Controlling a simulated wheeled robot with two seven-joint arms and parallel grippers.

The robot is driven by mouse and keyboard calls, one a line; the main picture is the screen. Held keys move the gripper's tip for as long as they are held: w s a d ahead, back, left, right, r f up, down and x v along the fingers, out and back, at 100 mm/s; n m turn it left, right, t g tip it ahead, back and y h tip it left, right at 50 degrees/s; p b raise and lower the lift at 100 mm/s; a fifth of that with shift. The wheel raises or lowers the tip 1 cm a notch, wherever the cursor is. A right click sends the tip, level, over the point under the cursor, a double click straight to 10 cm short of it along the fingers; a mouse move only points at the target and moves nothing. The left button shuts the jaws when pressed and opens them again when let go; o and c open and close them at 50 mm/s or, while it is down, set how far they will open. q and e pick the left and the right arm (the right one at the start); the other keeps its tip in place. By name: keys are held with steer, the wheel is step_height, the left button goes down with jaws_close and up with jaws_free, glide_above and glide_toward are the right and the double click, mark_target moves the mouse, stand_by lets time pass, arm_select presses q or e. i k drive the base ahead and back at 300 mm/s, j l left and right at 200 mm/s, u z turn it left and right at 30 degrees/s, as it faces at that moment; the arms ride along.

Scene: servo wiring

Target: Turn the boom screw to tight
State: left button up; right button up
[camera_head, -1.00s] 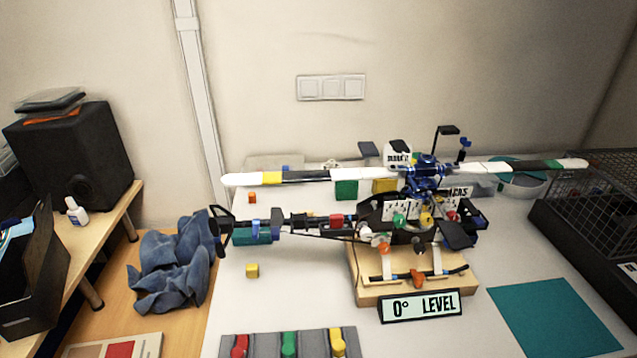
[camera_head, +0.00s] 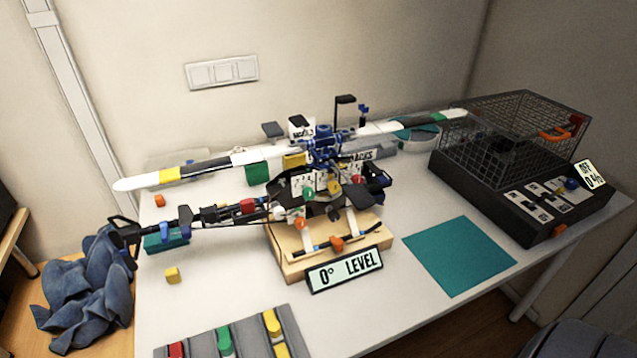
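A model helicopter (camera_head: 324,147) with a blue rotor head stands on a wooden block (camera_head: 372,231) on the white table. Its long tail boom (camera_head: 218,216) points left. Small coloured knobs sit on its body: a green one (camera_head: 309,193), a yellow one (camera_head: 334,187), a red one (camera_head: 358,180) and an orange one (camera_head: 299,223). Neither of my grippers is in view.
A sign (camera_head: 345,269) reading "0° LEVEL" leans at the block's front. A black wire cage (camera_head: 515,135) on a switch base stands at right. A teal mat (camera_head: 458,256) lies bare. A grey tray (camera_head: 243,338) with coloured pieces is in front.

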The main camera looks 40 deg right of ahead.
mark_target(279, 212)
steer(key=k+l+z, duration=0.15)
steer(key=k+z, duration=0.2)
steer(key=z, duration=0.15)
steer(key=k+l+z, duration=0.3)
steer(key=z, duration=0.15)
steer(key=k+l+z, duration=0.25)
steer(key=l+z, duration=0.25)
steer(key=j, duration=0.1)
